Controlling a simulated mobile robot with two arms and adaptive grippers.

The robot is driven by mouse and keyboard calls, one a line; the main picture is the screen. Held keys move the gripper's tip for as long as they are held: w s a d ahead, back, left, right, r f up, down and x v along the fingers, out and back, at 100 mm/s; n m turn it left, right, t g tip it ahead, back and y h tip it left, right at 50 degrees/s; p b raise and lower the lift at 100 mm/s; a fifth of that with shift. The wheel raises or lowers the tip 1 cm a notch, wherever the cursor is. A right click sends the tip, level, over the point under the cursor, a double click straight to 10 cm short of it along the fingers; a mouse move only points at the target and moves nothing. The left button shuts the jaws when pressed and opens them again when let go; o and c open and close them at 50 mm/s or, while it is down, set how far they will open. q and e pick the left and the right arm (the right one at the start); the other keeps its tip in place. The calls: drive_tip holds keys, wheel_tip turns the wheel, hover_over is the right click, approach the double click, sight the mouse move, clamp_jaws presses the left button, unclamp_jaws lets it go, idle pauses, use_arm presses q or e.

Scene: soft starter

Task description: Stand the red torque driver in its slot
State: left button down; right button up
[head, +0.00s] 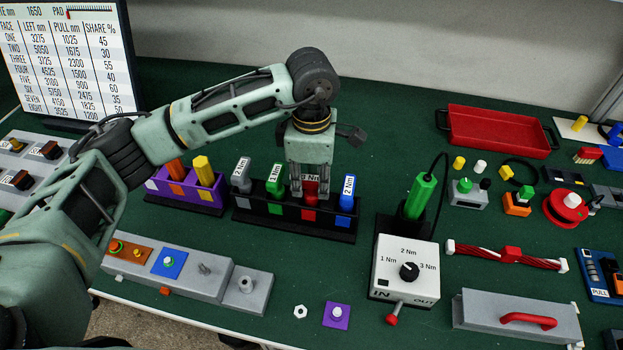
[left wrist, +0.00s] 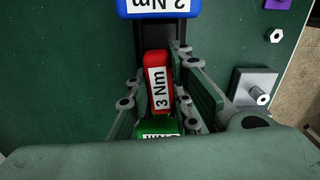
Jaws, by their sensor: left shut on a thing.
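The red torque driver (head: 311,196), labelled 3 Nm, is upright in the black rack (head: 250,217), above the rack's red square. My left gripper (head: 309,190) points down over it and is shut on it. In the left wrist view the red driver (left wrist: 158,82) lies between the two fingers of my left gripper (left wrist: 165,95). The fingers hide much of its sides, and I cannot tell how deep it sits in the slot. My right gripper is not in view.
In the rack, the green driver (head: 275,182) and grey driver (head: 241,175) stand left of the red one, the blue driver (head: 347,194) right of it. A purple rack (head: 160,189) is at left. The tester box (head: 405,265) stands right of the rack.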

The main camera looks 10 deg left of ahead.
use_arm(q)
drive_tip(key=shift+f, duration=0.15)
idle(0.4)
drive_tip(key=c, duration=1.5)
unclamp_jaws()
